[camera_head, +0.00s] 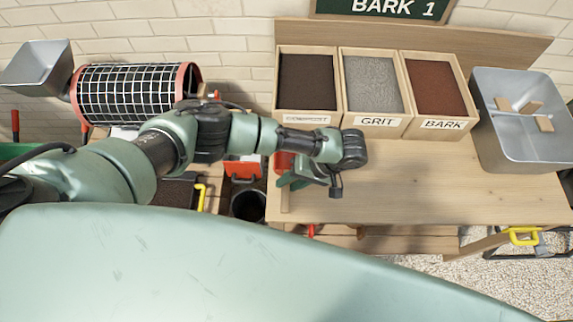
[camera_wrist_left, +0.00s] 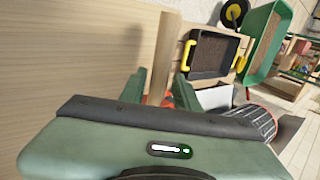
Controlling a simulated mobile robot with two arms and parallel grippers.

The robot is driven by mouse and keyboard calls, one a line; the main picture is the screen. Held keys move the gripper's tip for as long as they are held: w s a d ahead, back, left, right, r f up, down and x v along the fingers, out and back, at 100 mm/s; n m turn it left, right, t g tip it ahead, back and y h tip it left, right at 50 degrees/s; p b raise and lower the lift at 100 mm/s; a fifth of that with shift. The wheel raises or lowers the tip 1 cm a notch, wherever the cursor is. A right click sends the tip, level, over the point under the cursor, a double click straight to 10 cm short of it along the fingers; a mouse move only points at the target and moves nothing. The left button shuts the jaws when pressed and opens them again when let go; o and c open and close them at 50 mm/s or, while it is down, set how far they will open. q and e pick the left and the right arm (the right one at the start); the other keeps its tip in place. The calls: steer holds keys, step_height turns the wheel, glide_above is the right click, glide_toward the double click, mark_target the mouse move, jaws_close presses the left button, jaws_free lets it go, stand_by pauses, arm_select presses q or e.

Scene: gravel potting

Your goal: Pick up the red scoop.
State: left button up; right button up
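A red piece (camera_head: 284,162), which looks like the red scoop, shows at the left end of the bench, mostly hidden by my left arm. My left gripper (camera_head: 303,178) points down beside it, low over the bench's left edge. In the left wrist view a little red (camera_wrist_left: 167,101) shows near the two green fingers of my left gripper (camera_wrist_left: 159,90). The fingers stand apart, and I see no clear grip on the red piece. The palm hides most of it. My right gripper is not in view.
The wooden bench (camera_head: 430,180) is clear at its middle and right. Compost (camera_head: 306,83), grit (camera_head: 373,85) and bark (camera_head: 436,85) bins stand along its back. A metal tub (camera_head: 520,148) is at the right. A mesh drum (camera_head: 130,95) and a black bucket (camera_head: 248,205) are at the left.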

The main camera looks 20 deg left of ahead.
arm_select(q)
steer(key=shift+x, duration=1.2)
steer(key=shift+d, duration=0.1)
jaws_close()
stand_by(0.4)
